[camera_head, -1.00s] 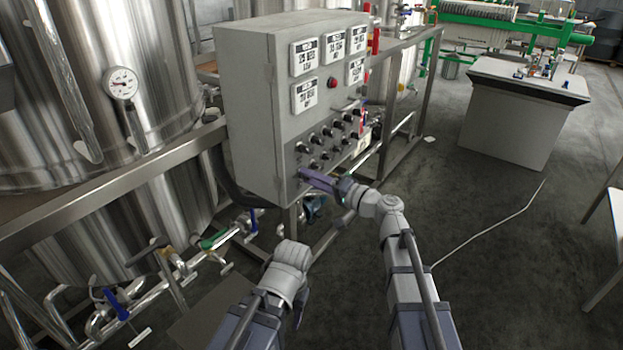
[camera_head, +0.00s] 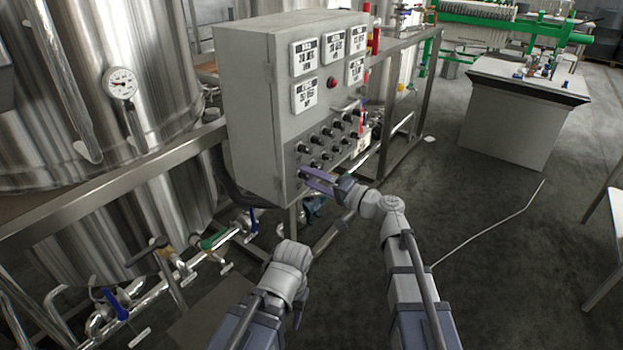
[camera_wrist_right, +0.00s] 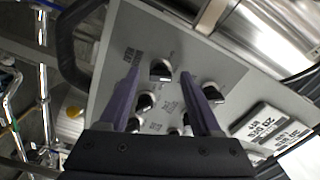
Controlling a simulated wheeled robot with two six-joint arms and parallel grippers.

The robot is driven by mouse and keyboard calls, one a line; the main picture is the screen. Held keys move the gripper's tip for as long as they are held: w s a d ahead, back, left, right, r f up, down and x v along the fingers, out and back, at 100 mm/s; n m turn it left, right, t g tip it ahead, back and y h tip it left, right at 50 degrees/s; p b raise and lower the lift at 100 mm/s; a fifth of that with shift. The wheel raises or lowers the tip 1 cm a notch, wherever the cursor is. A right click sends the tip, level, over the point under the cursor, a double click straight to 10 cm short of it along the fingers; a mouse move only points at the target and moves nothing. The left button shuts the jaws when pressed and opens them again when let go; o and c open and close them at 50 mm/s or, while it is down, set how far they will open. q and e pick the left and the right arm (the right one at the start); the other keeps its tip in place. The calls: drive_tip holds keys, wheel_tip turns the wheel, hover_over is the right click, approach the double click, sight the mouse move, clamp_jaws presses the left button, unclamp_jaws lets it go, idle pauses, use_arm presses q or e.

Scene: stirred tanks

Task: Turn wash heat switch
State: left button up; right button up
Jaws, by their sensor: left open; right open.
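A grey control cabinet (camera_head: 250,110) carries several black rotary switches on the lower part of its front. In the right wrist view a black switch with a pale pointer mark (camera_wrist_right: 161,70) shows between the two spread fingertips (camera_wrist_right: 160,74); contact cannot be seen. My left gripper (camera_head: 301,307) hangs low in front of the cabinet, its fingers mostly hidden.
Digital displays (camera_head: 304,57) and a red button (camera_head: 332,83) sit above the switches. Steel tanks (camera_head: 165,60) and a rail (camera_head: 110,182) stand left, with pipes and valves (camera_head: 214,240) below. Open floor (camera_head: 490,240) lies to the right.

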drive_tip(key=v, duration=0.7)
drive_tip(key=shift+s+d, duration=0.2)
drive_tip(key=shift+d, duration=0.05)
drive_tip(key=s+f+n+g+h, duration=0.2)
drive_tip(key=s+f+g+h, duration=0.15)
drive_tip(key=f, duration=0.45)
drive_tip(key=s+f+n+g+h, duration=0.1)
drive_tip(key=s+f+g+h, duration=0.2)
drive_tip(key=s+f, duration=0.3)
drive_tip(key=s+d+f+g+h, duration=0.3)
drive_tip(key=s+d+f+h, duration=0.45)
drive_tip(key=d, duration=0.35)
drive_tip(key=s+a+r+n+p, duration=0.1)
drive_tip(key=a+r+p, duration=0.2)
drive_tip(key=r+p, duration=0.4)
drive_tip(key=s+a+r+n+g+h+p, duration=0.1)
drive_tip(key=s+a+r+p, duration=0.1)
drive_tip(key=a+r+p, duration=0.2)
drive_tip(key=s+a+r+n+p, duration=0.2)
drive_tip(key=a+r+p, duration=0.2)
drive_tip(key=r+p, duration=0.6)
drive_tip(key=shift+a+h, duration=0.2)
drive_tip(key=shift+h, duration=0.2)
drive_tip(key=shift+s, duration=0.1)
drive_tip(key=shift+c, duration=0.2)
